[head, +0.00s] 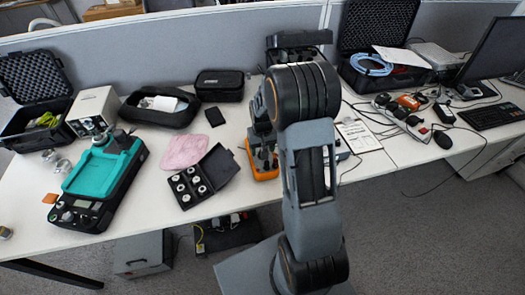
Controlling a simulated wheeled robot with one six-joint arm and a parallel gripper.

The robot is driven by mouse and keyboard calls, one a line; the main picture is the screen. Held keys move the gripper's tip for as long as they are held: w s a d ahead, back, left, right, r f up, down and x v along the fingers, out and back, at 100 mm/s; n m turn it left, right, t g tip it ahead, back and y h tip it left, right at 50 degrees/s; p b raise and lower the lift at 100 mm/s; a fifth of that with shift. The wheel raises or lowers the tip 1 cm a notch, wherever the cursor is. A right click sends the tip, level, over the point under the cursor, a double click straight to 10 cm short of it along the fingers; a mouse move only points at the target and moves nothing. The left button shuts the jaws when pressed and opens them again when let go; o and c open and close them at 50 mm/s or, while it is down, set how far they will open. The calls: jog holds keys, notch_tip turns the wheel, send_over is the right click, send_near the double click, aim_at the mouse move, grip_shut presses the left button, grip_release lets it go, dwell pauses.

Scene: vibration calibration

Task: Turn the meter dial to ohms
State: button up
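An orange-edged handheld device (266,176), which looks like the meter, lies on the white table just left of my arm. My arm rises in front of it and covers its right side. Its dial and the dial's setting cannot be made out. A grey and black end part of my arm comes down behind the upper link, over or close to the device. My gripper's fingers are not clear there, and I cannot tell whether they touch the dial.
Left of the device are an open black case (213,170) with white-topped pieces, a pink cloth (184,152) and a teal-topped instrument (98,168). Grey partitions stand behind the table (222,140).

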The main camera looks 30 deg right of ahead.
jog(key=shift+f, duration=0.75)
jog(key=shift+c, duration=0.4)
jog(key=c, duration=0.8)
jog(key=shift+m, duration=0.4)
jog(key=m, duration=0.3)
jog(key=shift+m+b, duration=0.3)
jog(key=shift+d+m, duration=0.1)
jog(key=shift+m, duration=1.6)
